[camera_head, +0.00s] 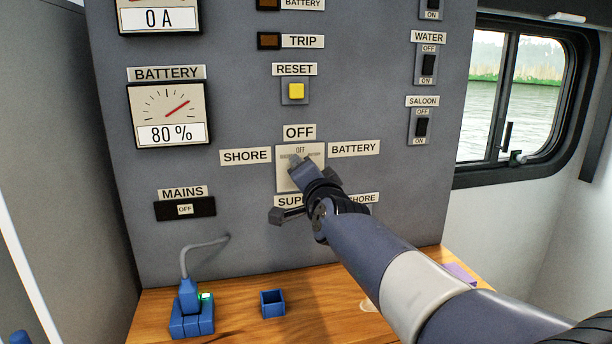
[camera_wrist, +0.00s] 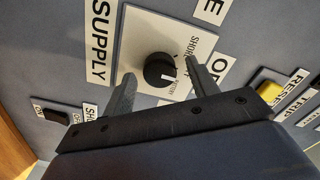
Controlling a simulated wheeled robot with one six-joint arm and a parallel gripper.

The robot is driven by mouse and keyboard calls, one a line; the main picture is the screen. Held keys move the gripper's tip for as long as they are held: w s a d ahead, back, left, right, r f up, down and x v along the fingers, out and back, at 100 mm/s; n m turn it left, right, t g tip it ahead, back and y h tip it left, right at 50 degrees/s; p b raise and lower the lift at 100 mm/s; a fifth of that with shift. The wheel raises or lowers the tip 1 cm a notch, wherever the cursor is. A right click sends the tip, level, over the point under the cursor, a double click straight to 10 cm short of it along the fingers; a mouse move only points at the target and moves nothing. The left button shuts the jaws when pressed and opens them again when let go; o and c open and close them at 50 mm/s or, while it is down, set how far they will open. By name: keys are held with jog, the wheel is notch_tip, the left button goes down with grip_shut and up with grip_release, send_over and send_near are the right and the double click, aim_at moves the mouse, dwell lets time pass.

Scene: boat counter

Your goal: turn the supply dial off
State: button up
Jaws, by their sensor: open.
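The supply dial is a black round knob (camera_wrist: 158,69) with a white mark, on a pale square plate (camera_wrist: 178,28). The white mark appears to lie on the side of the small BATTERY lettering, but the exact setting is hard to tell. In the head view the plate (camera_head: 284,182) shows under the OFF label (camera_head: 299,132), between SHORE and BATTERY labels; my gripper hides the knob there. My gripper (camera_wrist: 160,72) is open, with one finger on either side of the knob. I cannot tell whether either finger touches it.
A yellow reset button (camera_head: 296,91) sits above the dial. Water (camera_head: 428,65) and saloon (camera_head: 422,127) switches are to the right. A blue plug (camera_head: 188,297) and a small blue open box (camera_head: 272,304) stand on the wooden counter (camera_head: 236,322) below.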

jog(key=v, duration=1)
jog(key=shift+s+p, duration=0.4)
jog(key=shift+w, duration=0.1)
jog(key=x, duration=1)
jog(key=shift+w+b, duration=0.35)
jog(key=shift+s, duration=0.15)
